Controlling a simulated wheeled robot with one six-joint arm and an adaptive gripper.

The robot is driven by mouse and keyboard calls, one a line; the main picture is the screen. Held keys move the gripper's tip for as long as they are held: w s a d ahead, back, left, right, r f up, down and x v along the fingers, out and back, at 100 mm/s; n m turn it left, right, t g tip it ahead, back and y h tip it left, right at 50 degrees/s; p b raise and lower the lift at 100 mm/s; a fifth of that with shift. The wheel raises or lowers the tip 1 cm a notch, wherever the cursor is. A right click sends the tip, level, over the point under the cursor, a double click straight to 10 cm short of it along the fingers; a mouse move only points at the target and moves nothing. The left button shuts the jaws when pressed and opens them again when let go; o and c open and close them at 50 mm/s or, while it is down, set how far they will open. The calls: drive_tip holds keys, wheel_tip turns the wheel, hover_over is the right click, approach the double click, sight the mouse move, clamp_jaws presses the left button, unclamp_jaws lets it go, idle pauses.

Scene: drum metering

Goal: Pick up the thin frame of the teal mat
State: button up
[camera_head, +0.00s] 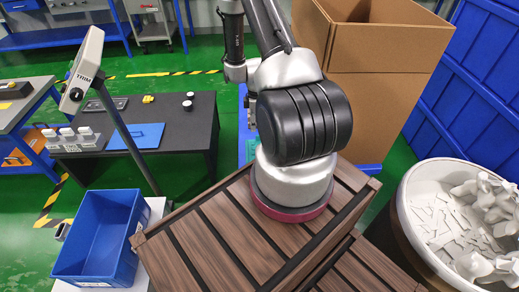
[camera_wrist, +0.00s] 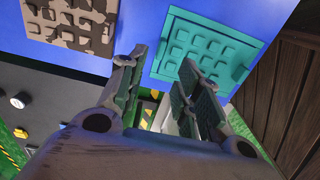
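The teal mat (camera_wrist: 205,42) lies on a blue surface in the upper right of the wrist view. It has rows of raised square blocks and a thin flat frame (camera_wrist: 253,45) around them. My gripper (camera_wrist: 160,66) is open, with nothing between its two fingers. The right finger overlaps the mat's near edge in the picture; I cannot tell whether it touches. The left finger is over bare blue surface, left of the mat. In the head view only a small teal patch (camera_head: 252,149) shows beside my arm, which hides most of the mat.
A brown-and-tan patterned mat (camera_wrist: 75,22) with raised blocks lies left of the teal one. Wooden slats (camera_wrist: 285,85) rise close on the right in the wrist view. The head view shows a cardboard box (camera_head: 390,50), an empty blue bin (camera_head: 100,238) and a black table (camera_head: 175,120).

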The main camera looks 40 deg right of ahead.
wheel_tip(320, 180, down, 7)
drive_tip(key=shift+w, duration=0.1)
drive_tip(key=shift+c, duration=0.2)
clamp_jaws()
